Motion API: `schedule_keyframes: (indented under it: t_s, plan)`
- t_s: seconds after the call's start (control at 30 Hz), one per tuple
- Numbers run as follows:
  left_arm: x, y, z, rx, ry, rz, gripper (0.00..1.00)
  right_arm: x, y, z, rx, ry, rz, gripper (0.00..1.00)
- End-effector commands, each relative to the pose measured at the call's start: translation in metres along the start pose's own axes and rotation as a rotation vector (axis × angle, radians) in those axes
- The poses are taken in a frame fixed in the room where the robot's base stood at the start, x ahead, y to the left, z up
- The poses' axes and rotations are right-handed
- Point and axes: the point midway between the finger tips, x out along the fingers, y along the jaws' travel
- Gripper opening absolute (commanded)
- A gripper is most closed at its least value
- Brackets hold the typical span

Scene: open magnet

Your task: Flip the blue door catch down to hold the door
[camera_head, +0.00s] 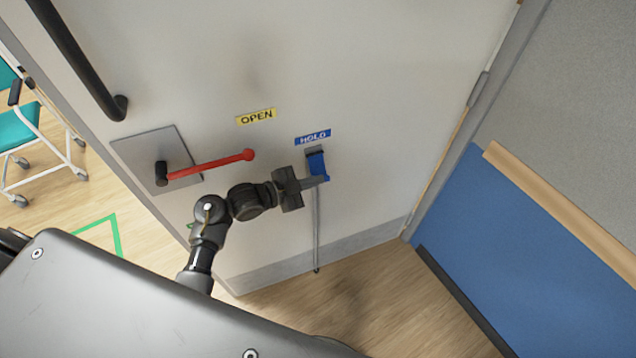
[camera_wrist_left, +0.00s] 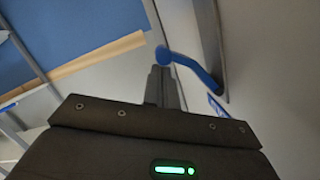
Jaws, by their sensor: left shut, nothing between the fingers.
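The blue door catch (camera_head: 317,163) is on the pale door (camera_head: 400,110), just below the blue HOLD label (camera_head: 313,137). A thin metal rod (camera_head: 317,235) runs down the door below it to near the floor. In the left wrist view the catch (camera_wrist_left: 192,66) is a bent blue arm that sticks out from the door and ends in a round knob. My left gripper (camera_head: 318,181) is shut and empty, its fingertips at the catch and partly covering it. In the wrist view the fingertips (camera_wrist_left: 162,75) are right by the knob; I cannot tell whether they touch.
A red lever (camera_head: 212,164) on a metal plate and a yellow OPEN label (camera_head: 256,116) are left of the catch. A black pull bar (camera_head: 80,60) is at the upper left. A blue wall with a wooden rail (camera_head: 560,205) stands right. A teal wheeled chair (camera_head: 20,125) is at far left.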

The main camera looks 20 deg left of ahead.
Motion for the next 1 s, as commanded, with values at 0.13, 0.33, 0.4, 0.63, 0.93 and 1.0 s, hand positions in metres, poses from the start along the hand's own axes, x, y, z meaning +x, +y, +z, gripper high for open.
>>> schedule_keyframes:
  t_s: [0.13, 0.33, 0.4, 0.63, 0.93, 1.0]
  plan:
    - [0.004, 0.007, 0.02, 0.131, -0.002, -0.029, 0.0, 0.037, -0.001, 0.003, 0.0, 0.0, 0.0, 0.0]
    - [0.006, 0.002, 0.029, 0.296, 0.0, -0.071, 0.0, 0.067, -0.001, 0.006, 0.0, 0.0, 0.0, 0.0]
    - [0.007, 0.0, 0.031, 0.322, -0.001, -0.077, 0.0, 0.071, -0.001, 0.006, 0.0, 0.0, 0.0, 0.0]
    - [0.007, -0.005, 0.031, 0.317, 0.001, -0.079, 0.0, 0.069, -0.001, 0.006, 0.0, 0.0, 0.0, 0.0]
    - [0.007, -0.005, 0.028, 0.316, 0.001, -0.078, 0.0, 0.066, 0.001, 0.006, -0.001, 0.0, 0.002, 0.0]
    - [0.006, -0.004, 0.021, 0.316, 0.002, -0.077, 0.0, 0.06, 0.002, 0.006, -0.002, 0.0, 0.003, 0.0]
